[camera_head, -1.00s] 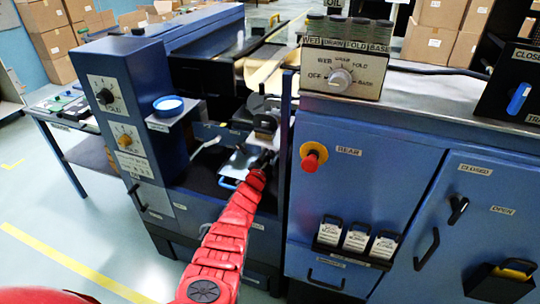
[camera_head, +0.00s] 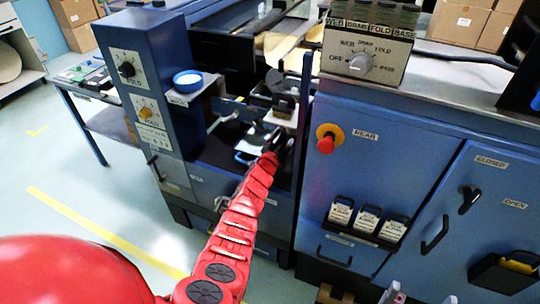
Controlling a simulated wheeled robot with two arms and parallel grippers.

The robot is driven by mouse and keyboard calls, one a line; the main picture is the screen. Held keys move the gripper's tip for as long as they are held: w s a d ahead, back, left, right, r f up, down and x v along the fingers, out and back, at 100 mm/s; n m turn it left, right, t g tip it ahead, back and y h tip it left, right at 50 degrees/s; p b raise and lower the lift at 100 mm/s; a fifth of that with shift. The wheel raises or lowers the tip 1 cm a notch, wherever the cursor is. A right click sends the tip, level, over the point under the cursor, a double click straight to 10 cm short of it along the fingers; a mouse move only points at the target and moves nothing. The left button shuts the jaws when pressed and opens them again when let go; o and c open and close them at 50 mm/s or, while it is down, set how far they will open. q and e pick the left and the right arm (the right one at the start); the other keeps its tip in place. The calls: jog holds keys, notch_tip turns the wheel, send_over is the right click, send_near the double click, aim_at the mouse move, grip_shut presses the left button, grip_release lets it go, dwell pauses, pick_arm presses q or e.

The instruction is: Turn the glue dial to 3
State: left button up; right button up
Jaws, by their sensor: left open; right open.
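Two dials sit on the blue box at the left: a black knob (camera_head: 127,69) on a white plate and a yellow knob (camera_head: 146,113) below it.
A blue round cup (camera_head: 188,81) stands on a ledge beside the dial box. A selector knob (camera_head: 360,65) with several settings sits at the upper right. A red button (camera_head: 326,143) sticks out below it. A blue post (camera_head: 304,145) stands right of my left gripper. Floor at left is clear.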

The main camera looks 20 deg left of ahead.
pick_arm(q)
jog(key=s, duration=1.4)
jog(key=shift+s+a+p, duration=0.15)
jog(key=shift+a+p, duration=0.05)
jog(key=shift+p, duration=0.1)
